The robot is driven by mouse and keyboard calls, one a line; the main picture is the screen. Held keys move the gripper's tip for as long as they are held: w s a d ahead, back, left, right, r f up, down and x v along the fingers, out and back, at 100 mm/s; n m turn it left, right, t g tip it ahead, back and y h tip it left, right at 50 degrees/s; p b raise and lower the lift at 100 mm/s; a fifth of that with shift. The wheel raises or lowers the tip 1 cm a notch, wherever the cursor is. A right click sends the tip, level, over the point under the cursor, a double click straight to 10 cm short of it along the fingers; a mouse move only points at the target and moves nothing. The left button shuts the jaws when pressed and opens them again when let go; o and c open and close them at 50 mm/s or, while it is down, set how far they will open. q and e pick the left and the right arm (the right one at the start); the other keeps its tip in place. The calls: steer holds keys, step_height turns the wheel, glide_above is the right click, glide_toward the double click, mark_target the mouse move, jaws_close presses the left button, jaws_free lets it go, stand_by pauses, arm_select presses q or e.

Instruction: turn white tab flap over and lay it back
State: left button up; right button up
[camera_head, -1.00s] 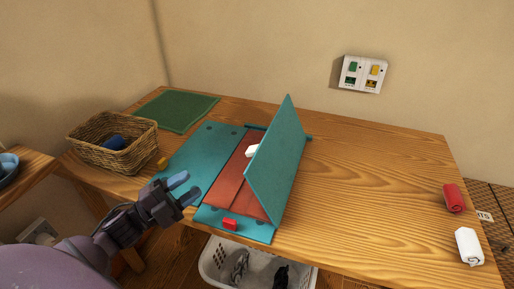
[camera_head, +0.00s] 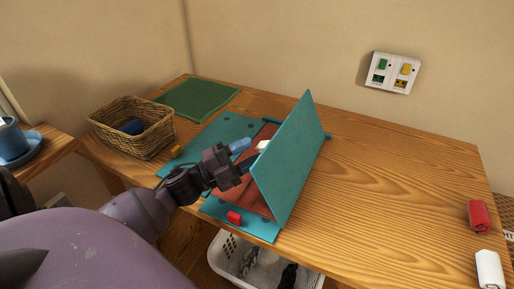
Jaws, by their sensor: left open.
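The teal board (camera_head: 207,141) lies on the wooden table, with a reddish-brown inner area (camera_head: 257,198). One teal flap (camera_head: 290,160) stands up steeply on its right side. The white tab (camera_head: 262,146) shows at the left edge of this raised flap. A red tab (camera_head: 234,218) lies at the board's front and a yellow tab (camera_head: 176,150) at its left edge. My left gripper (camera_head: 246,155) is open over the board, its fingertips close to the white tab and the raised flap; I cannot tell whether they touch. My right gripper is not in view.
A wicker basket (camera_head: 133,128) with a blue item and a green mat (camera_head: 198,99) are at the back left. The table right of the flap is clear. A white bin (camera_head: 227,258) stands below.

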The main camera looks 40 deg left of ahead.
arm_select(q)
steer(key=shift+x, duration=1.25)
jaws_close()
